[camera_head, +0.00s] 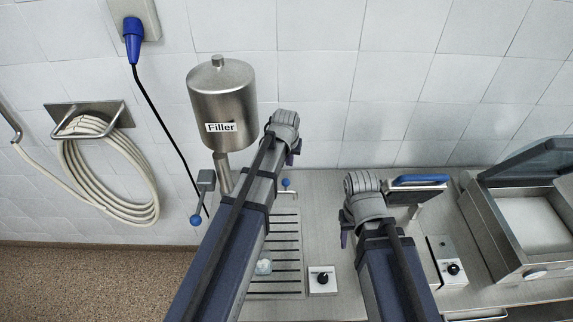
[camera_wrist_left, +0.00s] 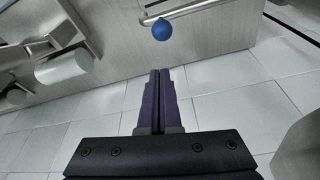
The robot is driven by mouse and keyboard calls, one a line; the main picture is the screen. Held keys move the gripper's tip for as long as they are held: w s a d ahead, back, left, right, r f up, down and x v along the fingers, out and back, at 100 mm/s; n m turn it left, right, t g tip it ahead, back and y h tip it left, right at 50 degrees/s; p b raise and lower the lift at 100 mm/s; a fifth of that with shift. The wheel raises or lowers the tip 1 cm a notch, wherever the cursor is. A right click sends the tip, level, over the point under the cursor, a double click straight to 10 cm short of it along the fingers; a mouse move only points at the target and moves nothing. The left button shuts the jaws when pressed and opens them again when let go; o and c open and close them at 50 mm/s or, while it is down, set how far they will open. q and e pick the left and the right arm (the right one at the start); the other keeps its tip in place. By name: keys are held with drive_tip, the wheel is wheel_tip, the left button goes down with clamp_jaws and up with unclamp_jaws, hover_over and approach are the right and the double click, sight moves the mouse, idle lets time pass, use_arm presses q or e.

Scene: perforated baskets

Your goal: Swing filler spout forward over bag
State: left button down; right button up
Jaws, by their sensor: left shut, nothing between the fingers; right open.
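The steel filler (camera_head: 222,105) labelled "Filler" stands at the back wall. A lever with a blue ball (camera_head: 196,220) hangs at its left. A second, smaller blue ball (camera_head: 286,184) is on a thin rod beyond my left arm; a blue ball on a metal rod (camera_wrist_left: 162,29) also shows in the left wrist view, ahead of the fingertips and apart from them. My left gripper (camera_head: 293,155) is shut and empty, mostly hidden behind its wrist; its closed fingers (camera_wrist_left: 160,100) show in the wrist view. My right gripper (camera_head: 345,230) is open, mostly hidden. A small whitish item (camera_head: 264,265), unclear whether a bag, lies on the slatted grate.
The slatted grate (camera_head: 286,248) is set in the steel counter beside a knob box (camera_head: 322,280). A blue-handled device (camera_head: 420,180) is beyond my right wrist, with another knob box (camera_head: 449,262) near it. An open-lidded machine (camera_head: 520,225) stands right. A coiled hose (camera_head: 100,175) hangs left.

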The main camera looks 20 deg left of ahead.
use_arm(q)
drive_tip(key=shift+w+a+r, duration=0.55)
drive_tip(key=shift+r, duration=0.05)
drive_tip(key=shift+f, duration=0.15)
drive_tip(key=b+x, duration=1)
drive_tip(key=s+p, duration=0.1)
drive_tip(key=s, duration=0.1)
drive_tip(key=s+r, duration=0.1)
drive_tip(key=shift+s+d+r+p, duration=0.1)
drive_tip(key=shift+s+d+p, duration=0.05)
drive_tip(key=shift+s+p, duration=0.25)
